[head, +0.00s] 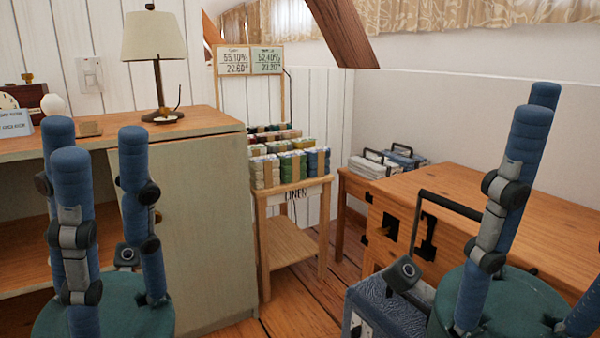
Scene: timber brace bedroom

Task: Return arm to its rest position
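My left gripper (98,142) is at the lower left. Its blue fingers point up from a teal palm, straight and spread apart, with nothing between them. It is in front of the wooden cabinet, and I cannot tell how far from it. My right gripper (538,105) is at the right, in front of the wooden desk. Its blue fingers also stand up straight from a teal palm, one of them cut off by the right edge. I see nothing held in it. Most of both arms is out of view.
A pale green cabinet (205,230) carries a lamp (155,40). A stand (290,190) of linen bundles is at the back. A wooden desk (480,210) is at the right, with a blue-grey case (370,302) with a dark handle before it. Some floor (310,300) shows clear between.

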